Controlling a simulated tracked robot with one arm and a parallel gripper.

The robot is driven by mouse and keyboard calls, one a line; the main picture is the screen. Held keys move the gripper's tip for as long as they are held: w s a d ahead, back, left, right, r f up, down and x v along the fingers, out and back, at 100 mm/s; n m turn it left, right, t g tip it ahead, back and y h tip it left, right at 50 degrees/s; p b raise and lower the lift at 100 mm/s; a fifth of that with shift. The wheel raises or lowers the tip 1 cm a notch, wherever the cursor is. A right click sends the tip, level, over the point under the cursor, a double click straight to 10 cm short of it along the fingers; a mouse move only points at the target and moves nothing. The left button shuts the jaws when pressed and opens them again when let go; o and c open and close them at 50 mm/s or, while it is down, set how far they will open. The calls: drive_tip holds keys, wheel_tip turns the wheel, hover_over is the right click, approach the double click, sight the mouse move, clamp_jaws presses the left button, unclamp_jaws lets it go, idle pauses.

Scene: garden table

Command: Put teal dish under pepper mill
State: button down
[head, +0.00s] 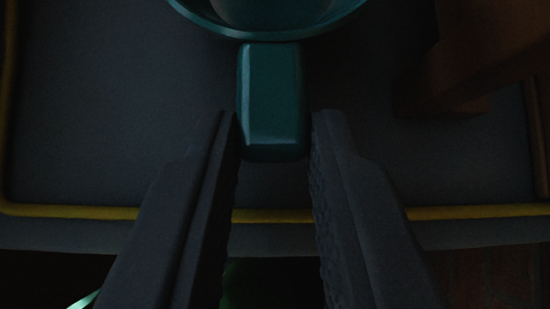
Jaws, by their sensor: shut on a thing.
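The teal dish (185,12) is at the top middle of the head view, cut off by the top edge. Only the near part of its round rim and its darker inside show. Its stubby teal handle (271,95) points toward me. My gripper (273,117) is shut on this handle, with one dark finger on each side near its end. I cannot tell whether the dish touches the surface below. No pepper mill can be made out for sure.
A brown, wooden-looking, angular thing (485,50) stands at the upper right, partly cut off; I cannot tell what it is. The dark grey surface (110,110) has a yellow line along its near edge. It is bare at left. The light is dim.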

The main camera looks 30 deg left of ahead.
drive_tip(key=shift+f, duration=0.1)
drive_tip(key=c, duration=1.3)
unclamp_jaws()
drive_tip(key=shift+r+p, duration=0.75)
drive_tip(key=shift+p, duration=0.15)
drive_tip(key=v, duration=1.1)
drive_tip(key=shift+s+d+r, duration=0.2)
drive_tip(key=shift+s+r, duration=0.05)
